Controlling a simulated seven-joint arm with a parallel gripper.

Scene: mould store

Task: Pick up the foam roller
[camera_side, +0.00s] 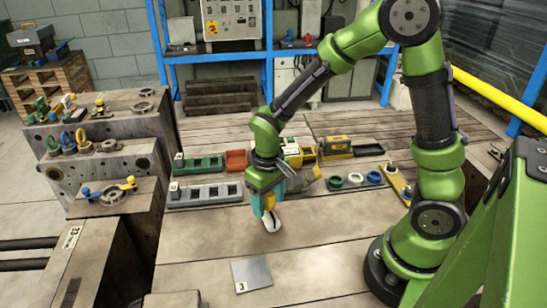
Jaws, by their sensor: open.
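My gripper (272,212) points down at the end of the green arm, low over the middle of the wooden table (215,255). It is open. I cannot make out a foam roller for certain. It may be hidden by the gripper or be among the small items behind it.
A green tray (200,163) and a grey compartment tray (205,194) lie left of the gripper. A yellow box (334,145) stands behind it. A grey plate (251,273) lies in front. Steel mould blocks (105,160) stand left.

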